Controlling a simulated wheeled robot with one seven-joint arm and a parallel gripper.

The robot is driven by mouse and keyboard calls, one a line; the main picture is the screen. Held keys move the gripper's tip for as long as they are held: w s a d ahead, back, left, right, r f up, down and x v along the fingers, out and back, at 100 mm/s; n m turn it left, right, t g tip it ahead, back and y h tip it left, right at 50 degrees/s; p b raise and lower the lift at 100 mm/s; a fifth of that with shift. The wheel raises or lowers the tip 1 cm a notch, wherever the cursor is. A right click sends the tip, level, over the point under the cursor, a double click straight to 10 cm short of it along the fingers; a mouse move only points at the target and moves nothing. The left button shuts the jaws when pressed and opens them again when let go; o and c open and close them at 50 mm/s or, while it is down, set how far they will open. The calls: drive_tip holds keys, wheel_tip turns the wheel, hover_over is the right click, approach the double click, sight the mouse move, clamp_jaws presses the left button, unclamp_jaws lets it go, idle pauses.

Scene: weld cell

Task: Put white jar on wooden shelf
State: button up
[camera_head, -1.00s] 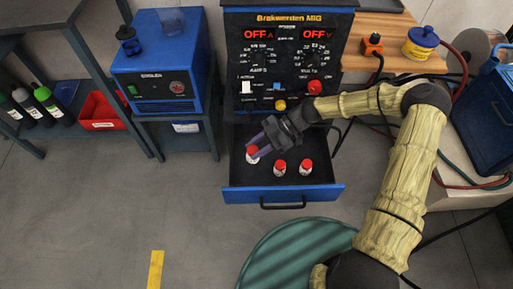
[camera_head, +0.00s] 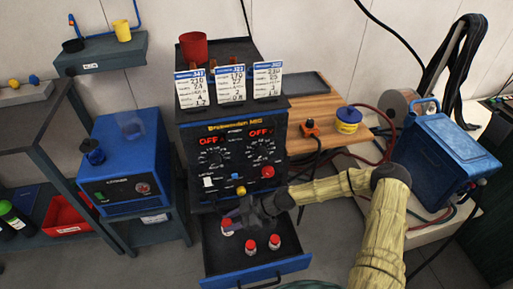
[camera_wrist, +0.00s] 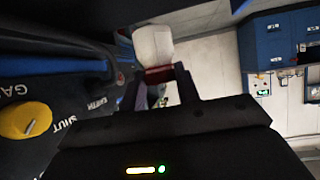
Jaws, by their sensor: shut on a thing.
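The white jar (camera_head: 227,228) has a red lid and is at the left inside the open blue drawer. My gripper (camera_head: 232,219) is shut on its red lid. In the wrist view the white body (camera_wrist: 153,44) of the jar shows beyond the lid, between my fingertips (camera_wrist: 160,76). I cannot tell whether the jar touches the drawer floor. The wooden shelf (camera_head: 322,104) is to the right of the welding machine, above the drawer's level.
Two more red-lidded jars (camera_head: 250,246) stand in the drawer (camera_head: 256,276). The welding machine (camera_head: 230,155) rises behind it. The shelf bears a dark tray (camera_head: 301,83), an orange-and-black item (camera_head: 310,128) and a yellow-and-blue tin (camera_head: 348,119). Bare wood shows between them.

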drive_tip(key=w+d+r+m+t+h+p, duration=0.1)
drive_tip(key=d+r+m+t+h+p, duration=0.3)
drive_tip(key=r+p, duration=0.8)
drive_tip(key=w+d+r+m+t+h+p, duration=0.2)
drive_tip(key=d+r+m+t+h+p, duration=0.2)
drive_tip(key=d+r+m+p, duration=0.5)
drive_tip(key=w+d+r+m+t+h+p, duration=0.1)
drive_tip(key=d+r+m+t+h+p, duration=0.3)
drive_tip(key=d+r+p, duration=0.7)
wheel_tip(320, 180, up, 6)
drive_tip(key=m+t+p, duration=0.2)
drive_tip(key=p, duration=0.4)
drive_tip(key=shift+w+r+m, duration=0.15)
drive_tip(key=shift+m, duration=0.25)
drive_tip(key=shift+d, duration=0.1)
